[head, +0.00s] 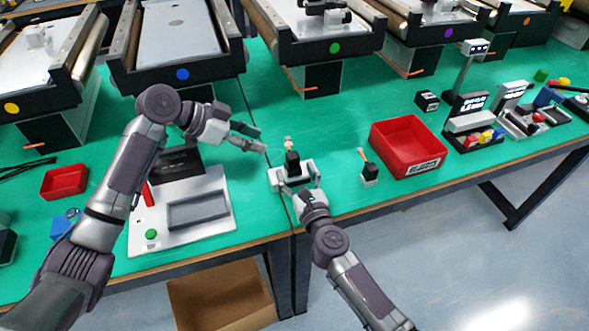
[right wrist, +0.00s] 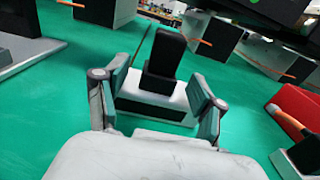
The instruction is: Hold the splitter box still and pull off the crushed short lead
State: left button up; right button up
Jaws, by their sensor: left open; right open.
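A small white block with a black upright part (head: 292,160) stands on the green table and seems to be the splitter box. It also shows in the right wrist view (right wrist: 158,85). A small pale piece (head: 288,142) shows above the black part; I cannot tell whether it is the crushed short lead. My right gripper (head: 292,178) is open, with its fingers on either side of the white block; contact is unclear. Its fingers also show in the right wrist view (right wrist: 155,100). My left gripper (head: 259,142) is open and empty, left of the black part and higher in the picture.
A small block with an orange-topped piece (head: 368,172) stands to the right, beside a red bin (head: 376,145). A grey panel with a tray (head: 145,215) lies left. Mini conveyors (head: 180,75) line the back.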

jog(key=shift+x, duration=0.8)
jog(key=shift+c, duration=0.4)
grip_shut()
